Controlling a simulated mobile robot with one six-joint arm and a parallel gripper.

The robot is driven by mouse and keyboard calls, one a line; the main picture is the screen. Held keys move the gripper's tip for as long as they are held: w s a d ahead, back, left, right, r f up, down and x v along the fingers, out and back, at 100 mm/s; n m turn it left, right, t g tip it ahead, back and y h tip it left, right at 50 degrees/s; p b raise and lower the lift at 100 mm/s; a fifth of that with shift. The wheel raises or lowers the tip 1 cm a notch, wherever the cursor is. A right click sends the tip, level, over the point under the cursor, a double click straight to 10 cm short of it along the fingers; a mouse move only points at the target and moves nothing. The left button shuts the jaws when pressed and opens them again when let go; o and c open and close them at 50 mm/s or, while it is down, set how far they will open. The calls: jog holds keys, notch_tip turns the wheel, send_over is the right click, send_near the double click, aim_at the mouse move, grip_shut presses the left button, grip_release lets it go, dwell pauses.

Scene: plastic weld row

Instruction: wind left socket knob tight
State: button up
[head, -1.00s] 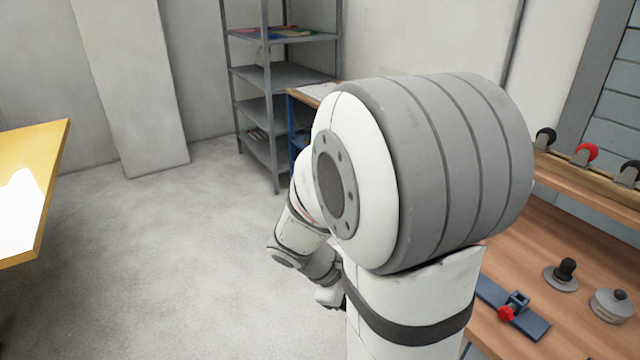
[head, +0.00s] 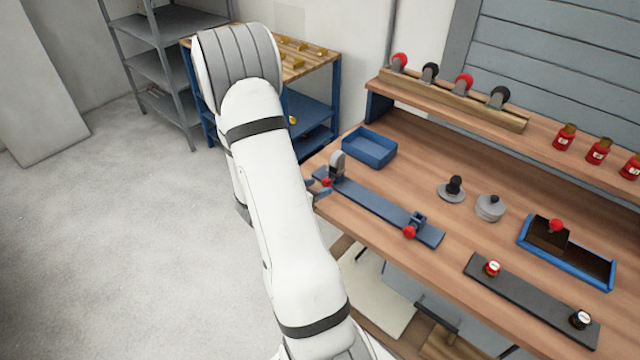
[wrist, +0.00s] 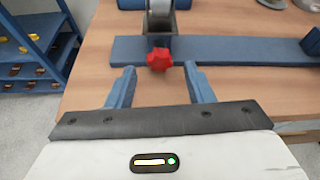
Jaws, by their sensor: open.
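A blue rail (head: 375,208) lies on the wooden bench and carries two sockets. The left socket (wrist: 160,25) holds a grey upright piece (head: 337,160). Its red knob (wrist: 159,59) faces me in the wrist view and shows small in the head view (head: 326,183). My gripper (wrist: 159,71) is open and empty, with one blue finger to each side and just short of this knob. In the head view my gripper is at the bench's left edge, partly hidden by my arm. The right socket (head: 418,219) has its own red knob (head: 409,233) and looks empty.
A blue tray (head: 369,148) stands behind the rail. A black-knobbed disc (head: 452,190), a grey lidded pot (head: 489,208), a blue box (head: 570,262) and a dark strip (head: 530,300) lie to the right. A blue-framed cart (head: 310,95) stands beyond the bench.

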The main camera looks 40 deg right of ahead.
aim_at(326, 183)
jog(key=shift+x, duration=1)
jog(key=shift+c, duration=0.3)
jog(key=c, duration=0.9)
